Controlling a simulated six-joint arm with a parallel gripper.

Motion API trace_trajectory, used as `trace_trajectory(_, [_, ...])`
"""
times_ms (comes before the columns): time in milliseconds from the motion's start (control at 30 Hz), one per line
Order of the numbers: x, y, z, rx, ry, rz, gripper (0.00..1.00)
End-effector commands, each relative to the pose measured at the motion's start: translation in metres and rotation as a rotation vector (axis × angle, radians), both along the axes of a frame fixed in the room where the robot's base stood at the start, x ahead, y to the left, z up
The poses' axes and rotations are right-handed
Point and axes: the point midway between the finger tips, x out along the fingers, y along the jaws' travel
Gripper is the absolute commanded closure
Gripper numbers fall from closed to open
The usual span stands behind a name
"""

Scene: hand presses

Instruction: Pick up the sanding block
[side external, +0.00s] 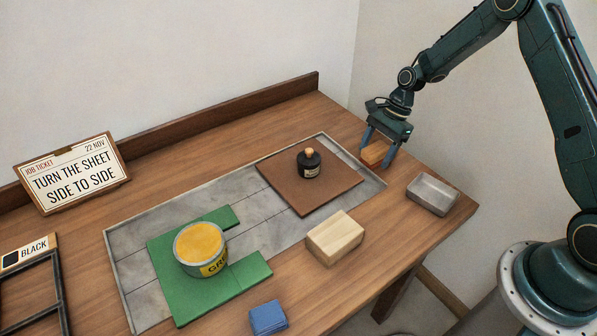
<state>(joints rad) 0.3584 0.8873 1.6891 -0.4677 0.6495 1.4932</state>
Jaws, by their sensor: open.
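A small orange-brown block (373,152), which looks like the sanding block, sits on the wooden bench near its back right edge. My gripper (379,152) is open and pointed down over it, with a finger on either side. I cannot tell whether the fingers touch the block. Part of the block is hidden by the gripper. A larger pale wooden block (335,238) lies on the bench in front of the inset grey slab.
An empty metal tray (433,193) is right of the gripper. A black bottle (309,163) stands on a brown board (329,196). A yellow-topped tin (201,248) stands on green sheets (170,296).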

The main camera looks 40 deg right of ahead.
Motion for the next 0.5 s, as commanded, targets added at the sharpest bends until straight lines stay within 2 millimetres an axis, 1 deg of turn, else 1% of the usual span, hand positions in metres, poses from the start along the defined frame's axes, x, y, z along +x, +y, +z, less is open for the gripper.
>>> trace_trajectory(400, [0.0,-0.0001,0.0003,0.0,0.0,0.0,0.34])
trace_trajectory(433, [0.0,-0.0001,0.0003,0.0,0.0,0.0,0.38])
trace_trajectory(500, [0.0,-0.0001,0.0003,0.0,0.0,0.0,0.51])
